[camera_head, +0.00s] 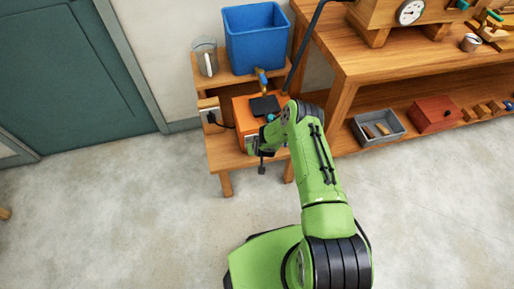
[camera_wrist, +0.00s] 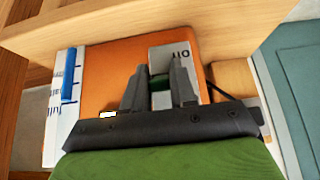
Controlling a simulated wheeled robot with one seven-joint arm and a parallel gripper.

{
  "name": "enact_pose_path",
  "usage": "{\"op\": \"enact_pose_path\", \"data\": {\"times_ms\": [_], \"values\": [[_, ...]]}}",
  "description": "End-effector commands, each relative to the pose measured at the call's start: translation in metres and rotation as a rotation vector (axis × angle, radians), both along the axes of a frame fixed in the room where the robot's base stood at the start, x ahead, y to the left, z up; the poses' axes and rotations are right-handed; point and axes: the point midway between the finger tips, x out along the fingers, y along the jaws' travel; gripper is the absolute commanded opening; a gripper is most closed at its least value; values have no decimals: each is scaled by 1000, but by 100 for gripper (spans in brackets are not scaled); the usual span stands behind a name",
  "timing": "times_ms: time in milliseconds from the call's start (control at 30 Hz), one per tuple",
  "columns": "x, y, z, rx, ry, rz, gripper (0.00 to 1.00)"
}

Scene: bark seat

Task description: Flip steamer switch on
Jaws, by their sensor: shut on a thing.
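The steamer is an orange box (camera_head: 243,110) on the lower wooden stand, partly hidden by my arm. Its orange face (camera_wrist: 110,68) fills the middle of the wrist view. A grey switch panel (camera_wrist: 168,55) on it carries upside-down lettering that looks like "on". In the head view my arm hides the steamer's front.
A white level label with a blue strip (camera_wrist: 68,75) is at the steamer's left in the wrist view. A blue bin (camera_head: 254,40) and a clear jug (camera_head: 206,57) stand behind. A workbench (camera_head: 380,55) is at right. The concrete floor in front is clear.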

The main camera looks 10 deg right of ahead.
Motion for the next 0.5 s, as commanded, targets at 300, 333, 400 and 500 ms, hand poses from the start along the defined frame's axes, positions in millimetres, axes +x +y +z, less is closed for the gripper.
{"op": "enact_pose_path", "data": {"times_ms": [300,333,400,500], "values": [[-2,0,-2,-1,10,1,0],[-2,0,-2,-1,10,1,0],[-2,0,-2,0,10,2,35],[-2,0,-2,-1,8,2,49]]}}
